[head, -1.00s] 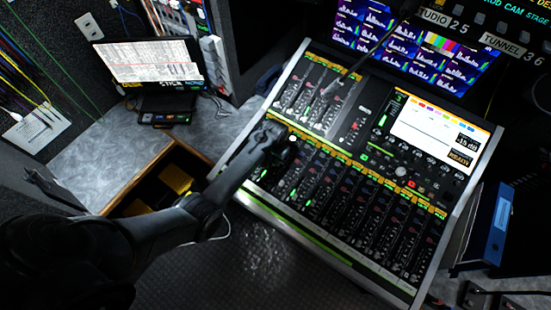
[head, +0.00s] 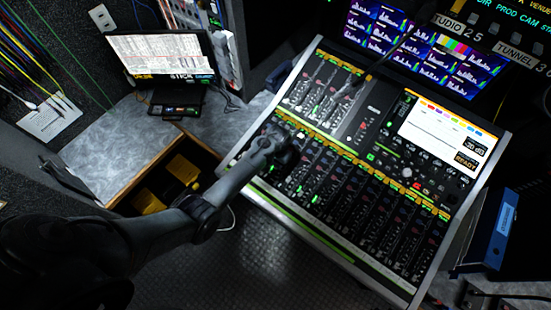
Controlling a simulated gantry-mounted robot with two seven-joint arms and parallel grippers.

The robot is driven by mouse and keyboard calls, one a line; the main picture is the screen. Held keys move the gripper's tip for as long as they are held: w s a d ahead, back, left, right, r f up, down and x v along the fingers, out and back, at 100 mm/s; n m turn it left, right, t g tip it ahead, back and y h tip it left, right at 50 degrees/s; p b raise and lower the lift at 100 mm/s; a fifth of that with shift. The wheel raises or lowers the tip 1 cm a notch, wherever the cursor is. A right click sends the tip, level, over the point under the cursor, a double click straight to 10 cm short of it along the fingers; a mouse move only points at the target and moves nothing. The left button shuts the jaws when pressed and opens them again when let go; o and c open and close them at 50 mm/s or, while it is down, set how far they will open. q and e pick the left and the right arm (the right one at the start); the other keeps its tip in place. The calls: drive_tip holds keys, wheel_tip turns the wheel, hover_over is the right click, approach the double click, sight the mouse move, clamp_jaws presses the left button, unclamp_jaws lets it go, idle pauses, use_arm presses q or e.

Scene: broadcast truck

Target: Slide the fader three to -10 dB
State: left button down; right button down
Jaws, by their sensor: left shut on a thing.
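The mixing console (head: 345,268) is a sloped desk with rows of faders, most with their lower tracks in view. My left arm reaches in from the left, and my left gripper (head: 288,155) is down at the left part of the lower fader bank. It is shut on a fader cap, which the gripper hides along with part of its track. I cannot tell the strip's number from this view. The console screen (head: 440,131) shows a dB reading at its right side, apparently -20 dB or -30 dB, above the word READY. My right gripper is not in view.
A laptop (head: 165,58) stands on the grey counter (head: 105,150) at the left. An open drawer (head: 123,207) with yellow items lies below it. Monitors (head: 425,50) stand behind the console. A blue binder (head: 497,235) is at the right.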

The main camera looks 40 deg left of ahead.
use_arm(q)
drive_tip(key=c, duration=1.1)
unclamp_jaws()
wheel_tip(320, 180, up, 11)
drive_tip(key=shift+f+p, duration=0.1)
drive_tip(key=shift+p, duration=0.45)
